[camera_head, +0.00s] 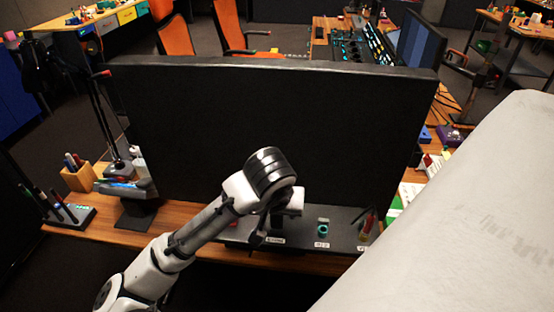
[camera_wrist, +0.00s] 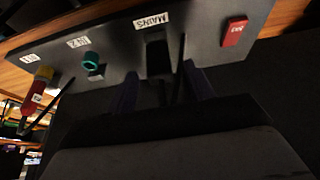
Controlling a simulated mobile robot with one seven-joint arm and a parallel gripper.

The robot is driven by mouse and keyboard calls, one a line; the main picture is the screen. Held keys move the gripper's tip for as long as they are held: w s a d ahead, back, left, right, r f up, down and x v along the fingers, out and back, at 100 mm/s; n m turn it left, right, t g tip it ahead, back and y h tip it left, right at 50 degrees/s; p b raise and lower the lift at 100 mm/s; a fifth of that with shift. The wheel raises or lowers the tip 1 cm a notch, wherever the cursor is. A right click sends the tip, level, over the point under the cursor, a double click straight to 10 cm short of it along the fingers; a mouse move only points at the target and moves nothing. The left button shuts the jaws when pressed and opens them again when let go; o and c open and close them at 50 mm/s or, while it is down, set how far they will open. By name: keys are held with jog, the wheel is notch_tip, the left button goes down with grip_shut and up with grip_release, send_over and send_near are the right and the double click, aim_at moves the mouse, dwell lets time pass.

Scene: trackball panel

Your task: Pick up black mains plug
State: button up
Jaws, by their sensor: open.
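The black mains plug (camera_wrist: 156,52) stands on the dark panel (camera_wrist: 205,22) beside the white "MAINS" label (camera_wrist: 151,20), which appears upside down in the wrist view. My gripper (camera_wrist: 162,88) is open, with one dark finger on each side of the plug's line. The plug lies ahead of the gap between them; I cannot tell whether they touch it. A thin dark cable or rod rises just right of the plug. In the head view my gripper (camera_head: 259,237) hangs over the panel (camera_head: 298,232), and the plug cannot be made out behind it.
A teal ring connector (camera_head: 323,229) and a red-yellow connector (camera_head: 366,229) sit right of the gripper in the head view. A red block (camera_wrist: 235,31) is across the panel. A large black monitor (camera_head: 270,120) stands close behind. A pale surface (camera_head: 470,210) fills the right.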

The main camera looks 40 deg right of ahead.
jog(key=shift+x, duration=1)
jog(key=c, duration=1)
jog(key=shift+o, duration=0.2)
jog(key=shift+r, duration=0.15)
